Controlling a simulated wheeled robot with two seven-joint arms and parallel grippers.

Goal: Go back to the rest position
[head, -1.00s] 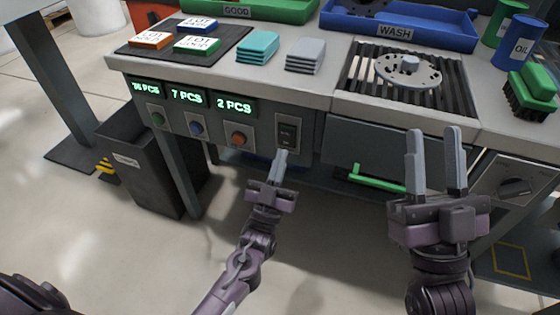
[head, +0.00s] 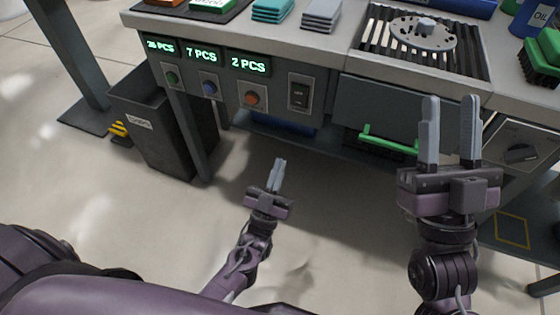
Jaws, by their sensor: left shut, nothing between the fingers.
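My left gripper (head: 278,168) is in the head view below the workbench front, over bare floor. Its fingers are together, with nothing between them, and it is apart from the bench. My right gripper (head: 451,108) stands upright further right, in front of the grey drawer front. Its two fingers are spread apart and nothing is between them.
The workbench (head: 330,48) spans the top, with a black rocker switch (head: 299,95), coloured buttons and green displays on its front. A green handle (head: 388,140) sits behind my grippers. A dark bin (head: 150,135) stands at left. The floor (head: 330,225) between my arms is clear.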

